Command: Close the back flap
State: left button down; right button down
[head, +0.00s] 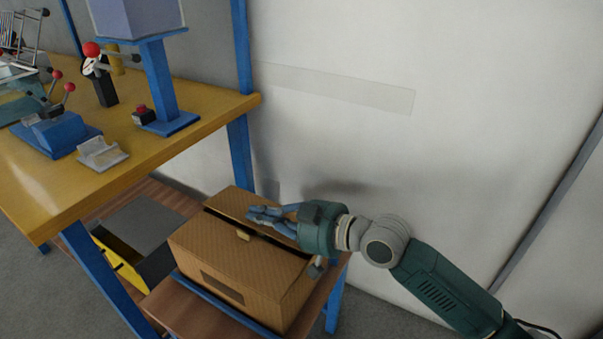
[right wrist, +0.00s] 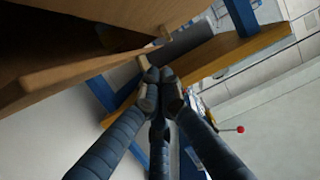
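A brown cardboard box (head: 220,262) stands on a low wooden stand. Its front flap (head: 232,244) lies nearly flat across the top. The back flap (head: 230,200) is tilted slightly up, with a dark gap between the two flaps. A small tan tab (head: 243,235) shows at the gap. My right gripper (head: 252,214) lies over the back part of the box, its fingers pointing left across the back flap. In the right wrist view its fingertips (right wrist: 160,78) meet with nothing between them, close to a brown panel (right wrist: 100,62). My left gripper is not in view.
The stand (head: 178,308) has a blue edge. A yellow workbench (head: 190,128) with blue legs is at the left, carrying a blue press (head: 158,80) and clamps. A dark grey and yellow bin (head: 140,235) sits below it. A white wall (head: 340,130) is behind the box.

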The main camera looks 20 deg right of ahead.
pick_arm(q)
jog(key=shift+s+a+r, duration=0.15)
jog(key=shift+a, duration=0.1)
pick_arm(e)
jog(key=shift+s+a+f+n, duration=0.1)
jog(key=shift+f+n, duration=0.3)
jog(key=shift+f, duration=0.05)
